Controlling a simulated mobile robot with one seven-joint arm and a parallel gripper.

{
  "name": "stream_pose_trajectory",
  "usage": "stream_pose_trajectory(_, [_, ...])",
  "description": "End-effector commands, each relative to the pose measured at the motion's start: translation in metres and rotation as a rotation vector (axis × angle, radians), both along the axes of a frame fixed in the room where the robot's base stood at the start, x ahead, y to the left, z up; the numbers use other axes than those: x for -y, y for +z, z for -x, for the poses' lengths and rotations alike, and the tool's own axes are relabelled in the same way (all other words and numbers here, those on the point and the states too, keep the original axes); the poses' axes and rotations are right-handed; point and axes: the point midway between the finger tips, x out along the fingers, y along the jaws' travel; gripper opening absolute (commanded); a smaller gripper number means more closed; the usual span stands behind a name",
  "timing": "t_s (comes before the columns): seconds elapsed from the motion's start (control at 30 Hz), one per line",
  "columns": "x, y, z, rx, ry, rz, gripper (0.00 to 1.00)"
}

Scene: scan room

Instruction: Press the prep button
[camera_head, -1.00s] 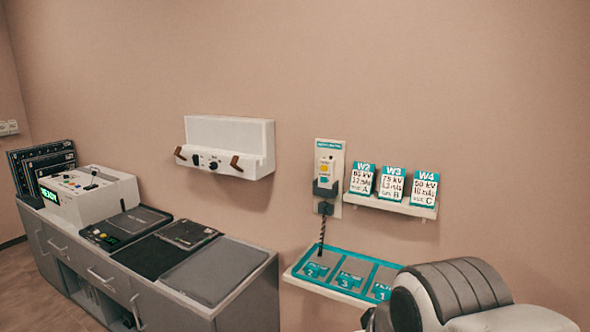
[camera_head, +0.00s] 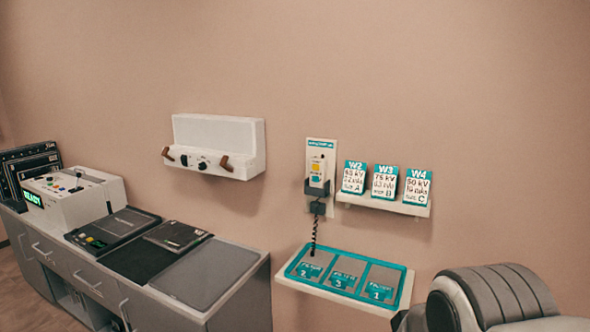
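A hand control (camera_head: 319,170) sits in a dark holder on a pale wall plate with a teal header. A yellow button (camera_head: 317,166) shows on its upper part and a teal button (camera_head: 316,179) below it. Their labels are too small to read, so I cannot tell which one is prep. A dark coiled cord (camera_head: 314,235) hangs from the holder towards the tray below. My gripper is not in view.
A teal-edged tray shelf (camera_head: 280,275) with numbered sections juts out below the control. A card shelf (camera_head: 385,204) holds W2, W3 and W4 cards. A white wall unit (camera_head: 218,130) with brown handles hangs left, above a grey cabinet (camera_head: 240,310). A console (camera_head: 75,205) reads READY.

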Motion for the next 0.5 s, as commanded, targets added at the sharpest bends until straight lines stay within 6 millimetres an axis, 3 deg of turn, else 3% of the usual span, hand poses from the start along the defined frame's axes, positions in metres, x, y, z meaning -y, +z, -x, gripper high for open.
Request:
stream_pose_trajectory(0.03, [0.0000, 0.0000, 0.0000, 0.000, 0.000, 0.000, 0.18])
stream_pose_trajectory(0.13, [0.0000, 0.0000, 0.0000, 0.000, 0.000, 0.000, 0.00])
stream_pose_trajectory(0.5, [0.0000, 0.0000, 0.0000, 0.000, 0.000, 0.000, 0.00])
